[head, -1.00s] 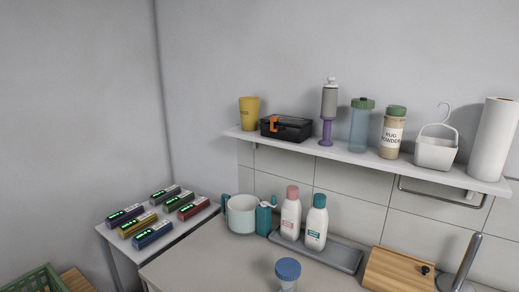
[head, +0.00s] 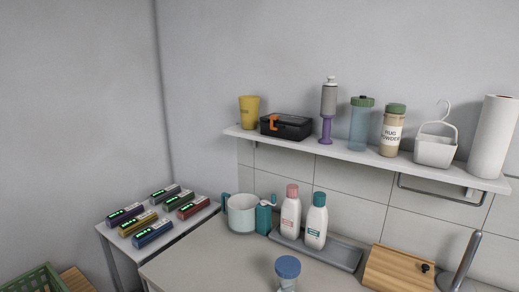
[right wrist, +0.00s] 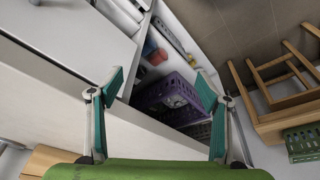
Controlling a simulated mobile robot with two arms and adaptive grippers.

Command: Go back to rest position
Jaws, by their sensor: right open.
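My right gripper (right wrist: 158,98) shows in the right wrist view with its two teal-padded fingers spread apart. It is open, and nothing is between the fingers. A smooth green surface (right wrist: 160,170) fills the bottom edge of that view close to the camera; I cannot tell what it is. Neither gripper shows in the head view, and my left gripper is in no view.
In the head view a shelf (head: 350,153) holds bottles and a black box (head: 286,127). Below is a counter (head: 215,268) with two white bottles on a grey tray (head: 345,255). The right wrist view shows a purple crate (right wrist: 170,92) and a wooden stool (right wrist: 275,120).

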